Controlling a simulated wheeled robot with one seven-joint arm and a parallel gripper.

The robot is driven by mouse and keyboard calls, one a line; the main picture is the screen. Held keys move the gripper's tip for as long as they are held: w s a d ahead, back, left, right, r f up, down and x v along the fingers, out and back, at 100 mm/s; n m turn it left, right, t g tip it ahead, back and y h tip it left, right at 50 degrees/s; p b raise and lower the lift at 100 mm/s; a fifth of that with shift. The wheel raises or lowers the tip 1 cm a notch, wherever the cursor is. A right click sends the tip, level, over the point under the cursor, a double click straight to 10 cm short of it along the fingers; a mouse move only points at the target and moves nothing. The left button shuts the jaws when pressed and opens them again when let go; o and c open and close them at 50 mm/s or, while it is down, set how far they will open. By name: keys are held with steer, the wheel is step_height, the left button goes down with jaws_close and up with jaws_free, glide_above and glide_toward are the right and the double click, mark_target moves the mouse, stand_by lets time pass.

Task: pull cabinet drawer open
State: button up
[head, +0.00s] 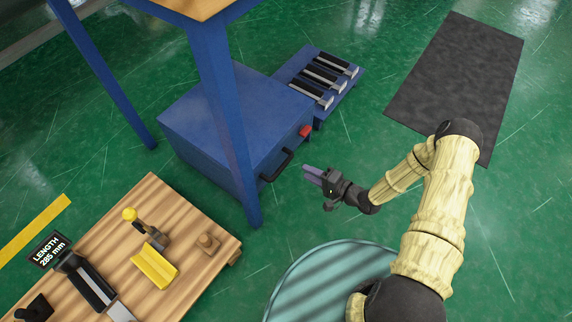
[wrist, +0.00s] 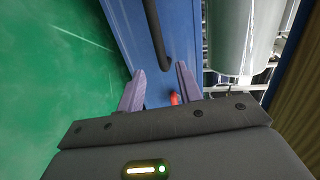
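The blue cabinet (head: 215,110) stands on the floor under a blue-legged table. Its drawer front carries a black bar handle (head: 278,166) and a red part (head: 305,131). My gripper (head: 306,173) is open and empty, a short gap to the right of the handle, with its purple fingers pointing toward it. In the wrist view, the fingers (wrist: 160,70) are spread apart. The black handle (wrist: 154,32) runs down from the top edge and its curved end lies in line with the gap between the fingertips. The drawer looks shut.
A blue table leg (head: 225,110) stands before the cabinet. A wooden bench (head: 190,270) is at lower left, a striped teal round surface (head: 330,275) at lower middle, a dark mat (head: 460,75) at upper right. Green floor between is clear.

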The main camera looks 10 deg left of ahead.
mark_target(286, 161)
steer(key=b+x, duration=0.4)
steer(key=x, duration=0.5)
steer(key=shift+w+a+f, duration=0.15)
steer(key=shift+a+f, duration=0.05)
steer(key=shift+a, duration=0.1)
steer(key=shift+w+a+b, duration=0.15)
steer(key=shift+a+b, duration=0.1)
steer(key=shift+b, duration=0.05)
steer(key=shift+r, duration=0.1)
jaws_close()
